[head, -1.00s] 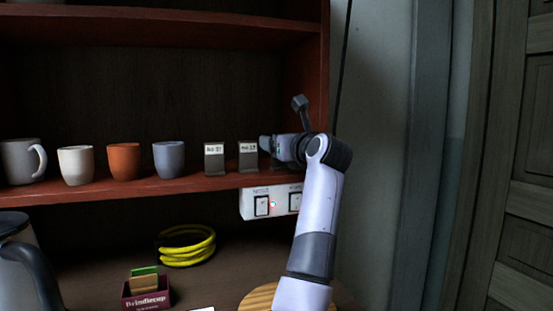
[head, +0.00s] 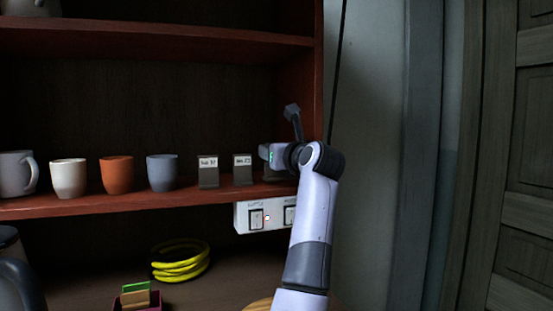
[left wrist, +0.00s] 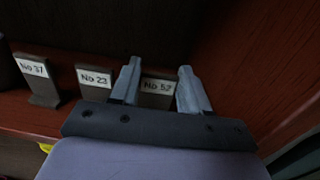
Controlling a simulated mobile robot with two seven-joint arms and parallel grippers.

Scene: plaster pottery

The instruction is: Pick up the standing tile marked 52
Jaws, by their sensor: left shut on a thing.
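The tile marked No 52 (left wrist: 157,87) is a dark standing tile with a white label, at the right end of the row in the left wrist view. My left gripper (left wrist: 158,84) has one finger on each side of it and is shut on it. In the head view my left gripper (head: 272,156) is at the shelf's right end, and it and the arm hide most of this tile. The tile marked No 23 (left wrist: 94,79) stands just left of the gripper, also in the head view (head: 243,172). My right gripper is not in view.
The tile marked No 37 (left wrist: 38,82) stands farther left. A blue-grey cup (head: 162,173), an orange cup (head: 117,175) and a white cup (head: 68,179) share the shelf (head: 130,202). The cabinet's side wall (left wrist: 265,75) is close on the right. A switch panel (head: 262,217) is below.

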